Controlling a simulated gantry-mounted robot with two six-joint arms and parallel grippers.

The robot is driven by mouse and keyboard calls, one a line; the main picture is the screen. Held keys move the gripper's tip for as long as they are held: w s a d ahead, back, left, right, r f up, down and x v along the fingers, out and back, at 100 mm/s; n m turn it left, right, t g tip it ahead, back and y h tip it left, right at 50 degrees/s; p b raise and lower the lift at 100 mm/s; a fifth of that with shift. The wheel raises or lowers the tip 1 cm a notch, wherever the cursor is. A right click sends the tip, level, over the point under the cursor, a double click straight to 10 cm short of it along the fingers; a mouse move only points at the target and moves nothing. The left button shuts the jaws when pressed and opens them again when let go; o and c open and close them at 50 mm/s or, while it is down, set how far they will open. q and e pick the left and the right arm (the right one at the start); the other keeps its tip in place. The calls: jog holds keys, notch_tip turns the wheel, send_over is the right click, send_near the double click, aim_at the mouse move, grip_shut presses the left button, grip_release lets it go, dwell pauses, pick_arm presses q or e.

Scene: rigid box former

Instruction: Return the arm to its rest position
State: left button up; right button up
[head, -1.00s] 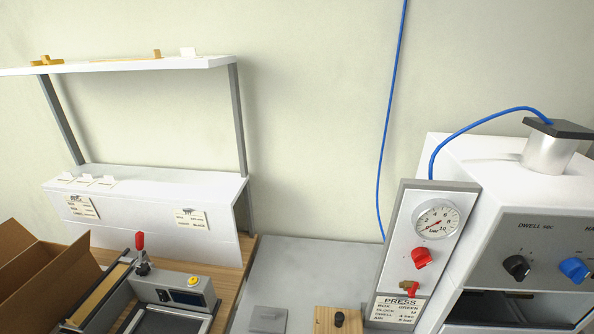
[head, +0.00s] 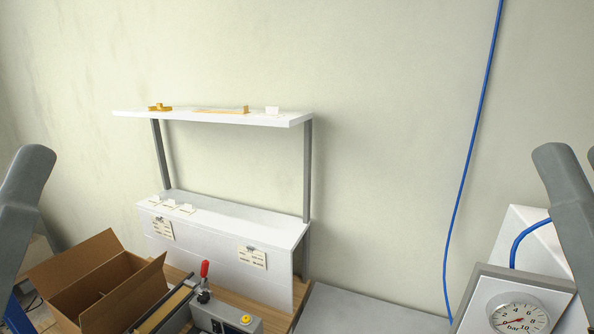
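In the head view, a grey link of my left arm stands at the left edge and a grey link of my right arm stands at the right edge. Both arms are raised at the sides of the picture. Neither gripper shows, so I cannot see their fingers or whether they hold anything.
A white shelf (head: 215,116) carries small yellow and white pieces above a white labelled ledge (head: 225,222). An open cardboard box (head: 85,285) and a device with a red-handled clamp (head: 204,285) stand below. A pressure gauge (head: 518,316) and a blue hose (head: 470,150) are at right.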

pick_arm(q)
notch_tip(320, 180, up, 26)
jog(key=p, duration=2.3)
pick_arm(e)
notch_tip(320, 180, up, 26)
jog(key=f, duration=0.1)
pick_arm(q)
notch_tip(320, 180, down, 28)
jog(key=b, duration=2.7)
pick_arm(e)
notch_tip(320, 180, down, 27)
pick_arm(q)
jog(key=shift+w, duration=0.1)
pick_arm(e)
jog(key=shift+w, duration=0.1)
